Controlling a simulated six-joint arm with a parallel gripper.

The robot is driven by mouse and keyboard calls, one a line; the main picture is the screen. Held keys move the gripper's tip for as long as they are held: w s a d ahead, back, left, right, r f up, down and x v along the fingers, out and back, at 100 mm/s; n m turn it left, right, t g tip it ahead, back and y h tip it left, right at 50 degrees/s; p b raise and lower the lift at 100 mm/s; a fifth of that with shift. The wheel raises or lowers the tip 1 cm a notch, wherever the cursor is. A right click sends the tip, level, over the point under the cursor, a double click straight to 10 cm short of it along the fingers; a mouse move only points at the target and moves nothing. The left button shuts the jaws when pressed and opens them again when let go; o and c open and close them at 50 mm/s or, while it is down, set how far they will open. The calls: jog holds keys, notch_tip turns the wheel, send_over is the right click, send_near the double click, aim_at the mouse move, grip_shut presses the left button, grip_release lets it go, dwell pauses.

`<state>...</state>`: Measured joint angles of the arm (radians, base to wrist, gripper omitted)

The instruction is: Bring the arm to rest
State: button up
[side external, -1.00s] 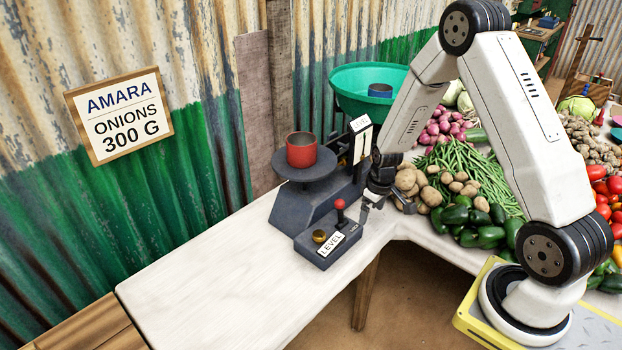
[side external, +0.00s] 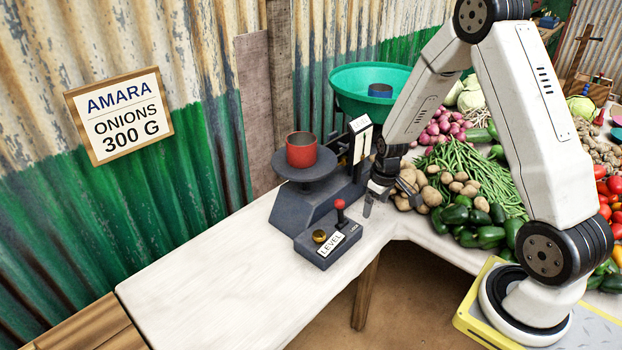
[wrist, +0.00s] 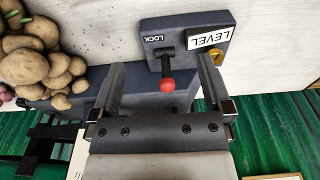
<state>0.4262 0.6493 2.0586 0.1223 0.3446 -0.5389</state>
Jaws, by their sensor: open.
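My gripper (side external: 388,203) is open and empty. In the side external view it hangs above the counter, just right of the balance (side external: 318,213) and in front of the potatoes. In the wrist view its two fingers (wrist: 162,88) stand apart, with the red-knobbed lever (wrist: 168,84) of the balance between them in the picture; no contact shows. The lever (side external: 340,206) rises from the dark block with the LEVEL label (side external: 331,244) and a brass knob (side external: 319,236). A red cup (side external: 301,150) stands on the balance's round plate (side external: 284,166). A green bowl (side external: 345,88) at the back holds a blue weight-like cylinder (side external: 380,90).
Potatoes (side external: 433,186), green beans (side external: 478,174) and green peppers (side external: 478,236) lie close right of my gripper. The white counter (side external: 215,270) is clear at the front left. A sign (side external: 119,115) on the wall reads AMARA, ONIONS, 300 G.

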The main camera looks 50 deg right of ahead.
jog(key=s+a+r, duration=0.4)
jog(key=a+r, duration=0.1)
jog(key=a, duration=0.3)
jog(key=s+a+r+t, duration=0.1)
jog(key=s+a+r, duration=0.3)
jog(key=a+r, duration=0.2)
jog(key=shift+s+a+r, duration=0.2)
jog(key=shift+s+a, duration=0.15)
jog(key=shift+a, duration=0.6)
jog(key=shift+w, duration=0.1)
jog(key=c, duration=0.6)
jog(key=shift+w+d+f+t, duration=0.15)
jog(key=shift+w+d+t, duration=0.15)
jog(key=shift+w+t, duration=0.1)
jog(key=c, duration=0.7)
jog(key=w+d+f+t, duration=0.1)
jog(key=w+d, duration=0.1)
jog(key=w+d+f+t, duration=0.1)
jog(key=w+d, duration=0.1)
jog(key=w, duration=0.1)
jog(key=w+d+f+m+h, duration=0.1)
jog(key=w+d, duration=0.1)
jog(key=shift+w+d+f+t, duration=0.35)
jog(key=shift+f+t, duration=0.05)
grip_shut()
jog(key=w+d+f+m+t, duration=0.1)
jog(key=w+d+f+t, duration=0.3)
jog(key=d, duration=0.4)
jog(key=shift+x, duration=1.05)
